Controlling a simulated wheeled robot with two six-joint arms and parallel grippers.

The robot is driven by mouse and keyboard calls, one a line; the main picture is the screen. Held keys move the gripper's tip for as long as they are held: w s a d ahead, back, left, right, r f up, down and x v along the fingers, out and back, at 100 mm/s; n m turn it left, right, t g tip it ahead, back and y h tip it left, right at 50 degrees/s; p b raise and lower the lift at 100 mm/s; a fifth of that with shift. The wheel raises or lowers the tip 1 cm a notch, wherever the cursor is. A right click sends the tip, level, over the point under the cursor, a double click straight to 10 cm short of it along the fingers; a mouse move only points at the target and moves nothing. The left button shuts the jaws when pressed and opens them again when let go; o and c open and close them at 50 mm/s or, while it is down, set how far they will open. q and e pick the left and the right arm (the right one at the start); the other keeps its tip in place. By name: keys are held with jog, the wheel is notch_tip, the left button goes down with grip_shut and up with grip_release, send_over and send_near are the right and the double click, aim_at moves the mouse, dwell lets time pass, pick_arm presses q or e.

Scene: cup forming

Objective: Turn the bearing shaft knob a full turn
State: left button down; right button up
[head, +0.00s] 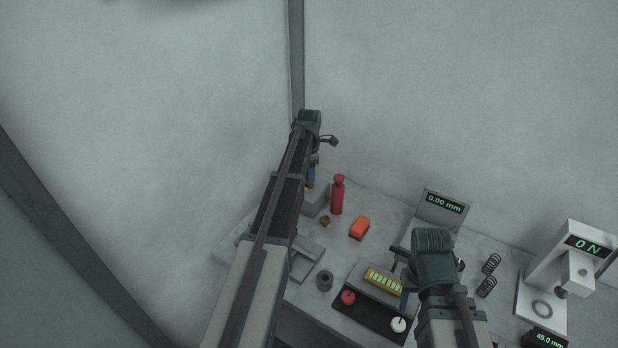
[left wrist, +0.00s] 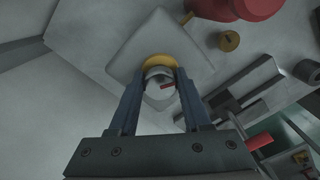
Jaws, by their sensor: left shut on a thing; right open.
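The bearing shaft knob (left wrist: 157,76) is a pale grey round knob with a short red mark on it, seen in the left wrist view. It sits at a yellow ring (left wrist: 160,61) on a light grey block (left wrist: 145,37). My left gripper (left wrist: 160,88) has its two blue fingers on either side of the knob, shut on it. In the head view my left gripper (head: 311,180) reaches down to the block (head: 317,202) at the back corner of the table; the knob is hidden there. My right gripper (head: 405,296) is open above the front of the table, mostly hidden by its own wrist.
A red bottle (head: 338,197) stands close beside the block. An orange box (head: 359,228), a small brass piece (head: 325,222) and a dark grey ring (head: 324,280) lie nearby. A gauge display (head: 441,206), springs (head: 490,264) and a press (head: 582,268) stand to the right.

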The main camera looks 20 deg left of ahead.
pick_arm(q)
jog(key=n, duration=0.4)
jog(key=shift+n, duration=0.3)
jog(key=shift+a+n, duration=0.1)
jog(key=shift+n, duration=2.3)
jog(key=shift+c, duration=1.8)
grip_release()
notch_tip(320, 180, up, 14)
jog(key=p, duration=1.4)
